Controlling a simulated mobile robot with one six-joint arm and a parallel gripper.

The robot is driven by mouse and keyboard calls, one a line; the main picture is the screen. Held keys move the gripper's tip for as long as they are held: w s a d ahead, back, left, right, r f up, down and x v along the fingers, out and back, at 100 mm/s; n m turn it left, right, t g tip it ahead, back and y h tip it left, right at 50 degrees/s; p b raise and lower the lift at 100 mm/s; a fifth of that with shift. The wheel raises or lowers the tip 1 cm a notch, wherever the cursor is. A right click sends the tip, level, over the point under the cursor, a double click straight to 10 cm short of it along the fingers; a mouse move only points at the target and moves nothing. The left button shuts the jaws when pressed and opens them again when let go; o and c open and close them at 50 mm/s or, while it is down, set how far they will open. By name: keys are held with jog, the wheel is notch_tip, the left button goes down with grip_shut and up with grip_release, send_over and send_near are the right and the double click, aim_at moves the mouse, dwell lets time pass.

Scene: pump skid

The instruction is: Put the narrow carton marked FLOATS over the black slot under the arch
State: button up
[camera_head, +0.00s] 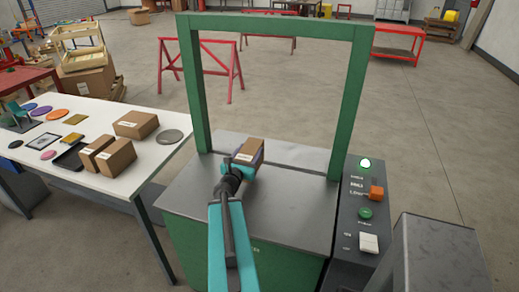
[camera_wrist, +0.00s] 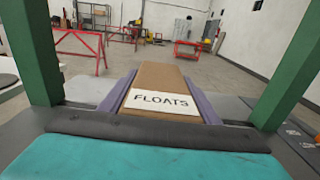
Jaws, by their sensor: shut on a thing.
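The narrow brown carton (camera_head: 252,149) has a white label reading FLOATS, clear in the wrist view (camera_wrist: 160,103). My gripper (camera_head: 243,160) is shut on it, with a purple finger along each long side in the wrist view. The carton is between the posts of the green arch (camera_head: 274,22), near the middle of the grey metal top (camera_head: 225,215). I cannot tell whether it touches the top. The black slot shows at most as a thin dark line between the arch's feet, partly hidden by the carton and gripper.
A white table (camera_head: 133,180) at left holds several cartons (camera_head: 136,124), discs and a black tray (camera_head: 70,157). A control panel (camera_head: 358,215) with a lit green lamp (camera_head: 365,163) and an orange switch (camera_head: 376,192) stands right of the arch. The arch posts flank my gripper.

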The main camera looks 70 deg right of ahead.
aim_at(257, 139)
jog(key=shift+w+d+f+b, duration=0.15)
jog(key=shift+d+b, duration=0.7)
jog(key=shift+b, duration=3.05)
jog(key=d, duration=0.8)
jog(key=shift+w+d+f, duration=0.2)
jog(key=shift+d+f+p, duration=0.1)
jog(key=shift+d+p, duration=0.25)
jog(key=shift+d, duration=0.25)
jog(key=shift+d, duration=0.1)
jog(key=shift+d+f+p, duration=0.15)
jog(key=shift+f+p, duration=0.05)
jog(key=shift+f, duration=0.7)
jog(key=shift+d+f+p, duration=0.15)
jog(key=shift+f+p, duration=0.05)
jog(key=shift+f, duration=0.7)
jog(key=shift+f, duration=0.15)
jog(key=o, duration=1.4)
